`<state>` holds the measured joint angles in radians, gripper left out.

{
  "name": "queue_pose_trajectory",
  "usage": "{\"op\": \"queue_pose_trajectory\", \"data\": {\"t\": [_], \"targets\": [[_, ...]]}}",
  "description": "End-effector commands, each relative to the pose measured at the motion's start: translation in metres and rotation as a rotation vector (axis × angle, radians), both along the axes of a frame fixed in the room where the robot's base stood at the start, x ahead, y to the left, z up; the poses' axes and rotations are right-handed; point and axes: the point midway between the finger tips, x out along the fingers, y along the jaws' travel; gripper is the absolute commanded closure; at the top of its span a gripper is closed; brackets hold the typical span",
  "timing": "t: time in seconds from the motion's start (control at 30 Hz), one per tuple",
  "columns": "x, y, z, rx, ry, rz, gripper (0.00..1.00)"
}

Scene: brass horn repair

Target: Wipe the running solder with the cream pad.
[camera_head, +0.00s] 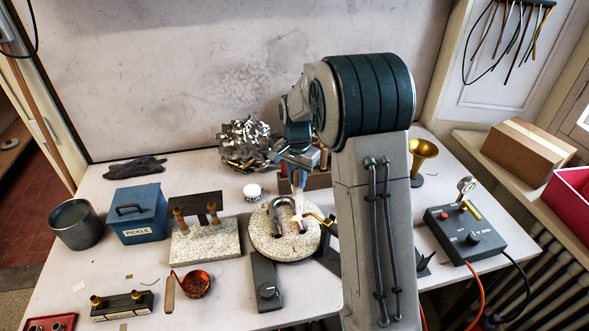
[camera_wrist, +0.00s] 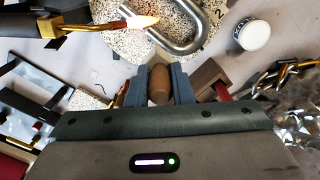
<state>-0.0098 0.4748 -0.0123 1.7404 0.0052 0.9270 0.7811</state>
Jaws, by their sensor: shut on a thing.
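My gripper (camera_wrist: 158,88) is shut on a brown rounded wooden handle (camera_wrist: 159,84). In the head view my gripper (camera_head: 298,172) is above the round speckled block (camera_head: 262,238), with a pale piece below it. I cannot tell whether that piece is the cream pad, as the handle's far end is hidden. A silver U-shaped tube (camera_wrist: 188,40) lies on the block; it also shows in the head view (camera_head: 278,215). A torch (camera_wrist: 75,27) points its flame (camera_wrist: 141,21) at the tube from one side. I cannot make out running solder.
A small white jar (camera_wrist: 254,36) stands beside the block. A crumpled silvery heap (camera_head: 246,142) is behind. A dark control box (camera_head: 465,234) is at right.

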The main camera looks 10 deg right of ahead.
Motion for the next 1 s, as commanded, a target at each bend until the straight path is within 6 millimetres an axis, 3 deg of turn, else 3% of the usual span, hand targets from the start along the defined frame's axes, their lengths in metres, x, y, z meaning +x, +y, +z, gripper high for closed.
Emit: {"op": "queue_pose_trajectory", "data": {"t": [0.6, 1.0], "targets": [[0.0, 0.0, -0.062, -0.001, 0.001, 0.0, 1.0], [0.0, 0.0, -0.067, 0.0, 0.0, -0.001, 1.0]]}}
